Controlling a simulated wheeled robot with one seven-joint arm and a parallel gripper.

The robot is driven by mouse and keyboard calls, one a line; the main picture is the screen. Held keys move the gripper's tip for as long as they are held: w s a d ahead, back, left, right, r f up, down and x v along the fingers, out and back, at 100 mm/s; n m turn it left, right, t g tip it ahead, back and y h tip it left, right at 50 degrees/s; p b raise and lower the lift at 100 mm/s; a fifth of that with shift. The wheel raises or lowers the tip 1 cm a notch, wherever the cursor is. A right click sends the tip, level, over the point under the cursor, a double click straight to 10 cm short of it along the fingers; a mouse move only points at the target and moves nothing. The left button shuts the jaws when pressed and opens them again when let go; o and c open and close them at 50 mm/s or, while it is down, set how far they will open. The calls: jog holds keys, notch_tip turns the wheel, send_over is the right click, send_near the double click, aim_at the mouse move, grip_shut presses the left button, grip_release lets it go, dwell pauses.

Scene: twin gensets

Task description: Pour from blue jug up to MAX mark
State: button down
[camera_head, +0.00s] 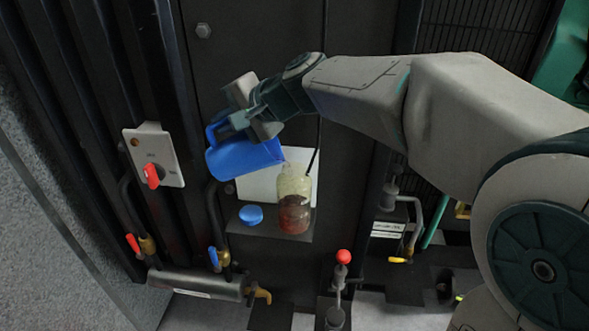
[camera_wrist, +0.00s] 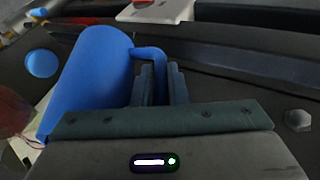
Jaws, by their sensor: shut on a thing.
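The blue jug (camera_head: 243,158) is tilted to the right, with its lip close to the mouth of a clear bottle. My gripper (camera_head: 241,124) is shut on the jug's handle; the wrist view shows the jug (camera_wrist: 92,75) beside the fingers (camera_wrist: 160,84). The clear bottle (camera_head: 294,185) stands upright on a small dark shelf (camera_head: 268,233) and holds reddish-brown liquid (camera_head: 293,214) in about its lower half. A MAX mark cannot be made out. I cannot tell whether liquid is flowing from the jug.
A blue cap (camera_head: 251,214) lies on the shelf left of the bottle. A white panel (camera_head: 258,190) is behind. A switch box with a red knob (camera_head: 151,175) is at left. Red, blue and yellow valve levers, including a red-topped lever (camera_head: 343,257), stand below.

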aim_at(237, 139)
jog(key=shift+d+r+y+b, duration=0.8)
jog(key=shift+r+y+b, duration=0.1)
jog(key=shift+b, duration=0.75)
dwell(1.6)
jog(key=shift+d+r+m+y+b, duration=0.15)
jog(key=shift+d+m+y+b, duration=0.2)
jog(key=shift+b, duration=0.4)
jog(key=shift+d+r+m+y+b, duration=0.15)
jog(key=shift+d+b, duration=0.3)
jog(key=shift+b, duration=0.25)
dwell(0.4)
jog(key=shift+d+r+t+y+b, duration=0.4)
jog(key=shift+d+b, duration=0.1)
jog(key=shift+b, duration=0.8)
